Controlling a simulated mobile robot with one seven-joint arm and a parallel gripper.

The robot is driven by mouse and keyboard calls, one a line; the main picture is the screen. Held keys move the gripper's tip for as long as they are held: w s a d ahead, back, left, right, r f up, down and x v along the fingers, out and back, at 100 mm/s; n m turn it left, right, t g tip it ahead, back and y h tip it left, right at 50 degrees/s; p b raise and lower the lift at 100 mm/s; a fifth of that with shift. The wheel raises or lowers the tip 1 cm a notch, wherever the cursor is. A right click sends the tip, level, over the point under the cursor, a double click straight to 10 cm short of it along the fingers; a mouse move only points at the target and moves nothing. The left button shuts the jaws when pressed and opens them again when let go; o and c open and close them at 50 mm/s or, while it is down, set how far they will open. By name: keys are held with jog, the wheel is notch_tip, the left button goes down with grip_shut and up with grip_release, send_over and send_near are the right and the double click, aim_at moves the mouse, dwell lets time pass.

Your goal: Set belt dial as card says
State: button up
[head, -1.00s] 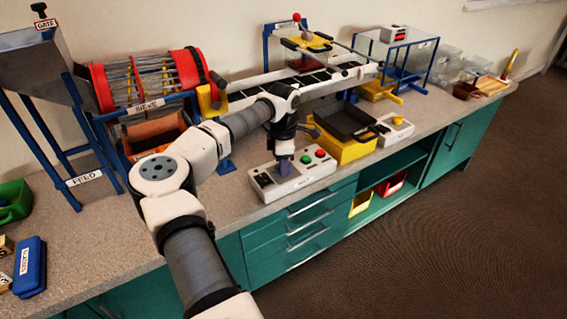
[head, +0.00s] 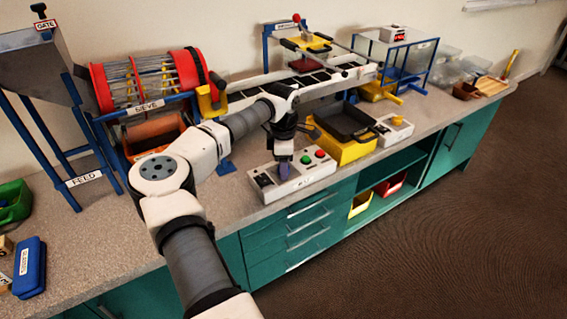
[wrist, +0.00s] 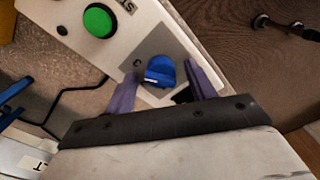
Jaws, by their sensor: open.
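The belt control box (head: 297,173) is a pale panel near the front edge of the counter, with a red and a green button. In the wrist view, a blue dial (wrist: 160,71) with a white pointer mark sits on a grey plate of the panel (wrist: 125,30). My gripper (wrist: 158,92) is open, with one purple finger on each side of the dial and small gaps visible. In the head view, my gripper (head: 283,170) hides the dial. The card's setting cannot be read in these frames.
A second control box (head: 396,128) stands to the right, past a yellow bin with a black tray (head: 345,130). The belt frame (head: 310,80) runs behind. The sieve drum (head: 150,80) is at left. A blue case (head: 29,267) lies at the far left.

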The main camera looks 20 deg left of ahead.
notch_tip(320, 180, up, 14)
jog(key=b, duration=0.1)
dwell(0.5)
